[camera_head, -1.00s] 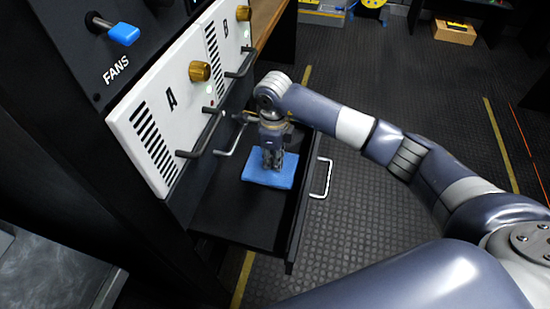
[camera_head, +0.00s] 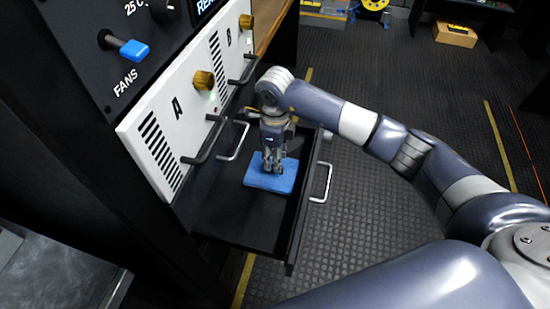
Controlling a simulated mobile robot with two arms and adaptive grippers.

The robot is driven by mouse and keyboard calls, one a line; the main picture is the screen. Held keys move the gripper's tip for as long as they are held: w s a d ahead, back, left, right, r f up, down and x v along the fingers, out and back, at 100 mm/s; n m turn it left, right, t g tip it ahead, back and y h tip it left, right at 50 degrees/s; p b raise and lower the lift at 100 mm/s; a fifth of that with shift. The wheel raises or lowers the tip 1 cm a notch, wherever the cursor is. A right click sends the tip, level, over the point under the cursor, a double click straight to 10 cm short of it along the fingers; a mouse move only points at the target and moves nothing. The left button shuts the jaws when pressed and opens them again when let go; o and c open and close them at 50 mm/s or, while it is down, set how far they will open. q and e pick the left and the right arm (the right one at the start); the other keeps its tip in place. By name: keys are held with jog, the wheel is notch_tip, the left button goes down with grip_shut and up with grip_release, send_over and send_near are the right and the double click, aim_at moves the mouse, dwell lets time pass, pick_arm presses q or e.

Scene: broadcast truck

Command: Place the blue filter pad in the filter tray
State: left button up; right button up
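The blue filter pad (camera_head: 270,181) is a flat square that shows inside the pulled-out black drawer (camera_head: 232,222), which looks like the filter tray. It appears to lie flat towards the drawer's far end. My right gripper (camera_head: 273,169) points straight down over the pad, with its fingertips at the pad's upper face. The fingers look near each other, but I cannot tell whether they are shut or grip the pad. They hide part of the pad's far side. My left gripper is not in view.
The drawer has a silver handle (camera_head: 322,182) on its right front. Above it, white panels A (camera_head: 160,130) and B (camera_head: 232,55) carry black handles and brass knobs. A blue FANS switch (camera_head: 133,50) is at upper left.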

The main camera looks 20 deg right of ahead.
notch_tip(320, 180, up, 9)
jog(key=p, duration=0.4)
jog(key=shift+f, duration=0.15)
jog(key=shift+s, duration=0.15)
